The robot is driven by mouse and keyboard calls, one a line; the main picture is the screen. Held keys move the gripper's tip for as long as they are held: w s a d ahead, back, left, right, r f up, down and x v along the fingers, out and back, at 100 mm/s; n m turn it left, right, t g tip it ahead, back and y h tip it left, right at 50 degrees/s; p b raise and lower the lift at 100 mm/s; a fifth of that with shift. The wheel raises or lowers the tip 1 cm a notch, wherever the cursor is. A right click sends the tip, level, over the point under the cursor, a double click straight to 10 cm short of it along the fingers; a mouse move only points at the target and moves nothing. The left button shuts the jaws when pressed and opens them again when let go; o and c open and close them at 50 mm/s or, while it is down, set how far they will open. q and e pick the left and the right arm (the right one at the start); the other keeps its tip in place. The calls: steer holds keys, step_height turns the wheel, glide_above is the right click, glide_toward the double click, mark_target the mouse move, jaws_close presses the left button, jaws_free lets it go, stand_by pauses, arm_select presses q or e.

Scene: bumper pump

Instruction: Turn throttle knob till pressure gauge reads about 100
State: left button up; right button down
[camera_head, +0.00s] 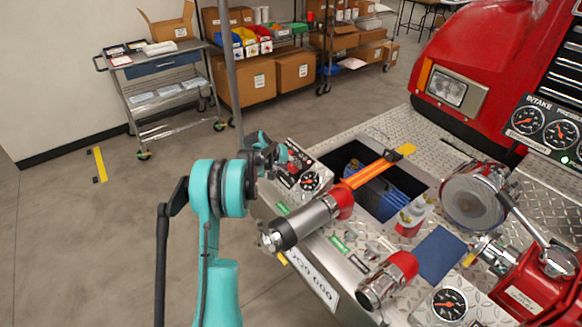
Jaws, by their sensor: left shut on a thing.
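My left gripper (277,156) reaches in from the left on a teal arm, at the back left corner of the bumper. It is shut at a small metal control panel (322,168), on what appears to be the throttle knob, which the fingers mostly hide. A bit of red shows beside the fingertips. A round black pressure gauge (311,181) with an orange needle sits on the same panel, just right of and below the gripper. Its numbers are too small to read. My right gripper is not in view.
A nozzle (307,220) with a red collar lies across the diamond-plate bumper (352,136) below the panel. Intake gauges (527,120) are at the right edge.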

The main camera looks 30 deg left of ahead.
arm_select(q)
steer(key=o, duration=1.1)
steer(key=shift+o, duration=0.2)
steer(key=shift+s, duration=0.1)
steer(key=v, duration=1.2)
steer(key=shift+d, duration=0.1)
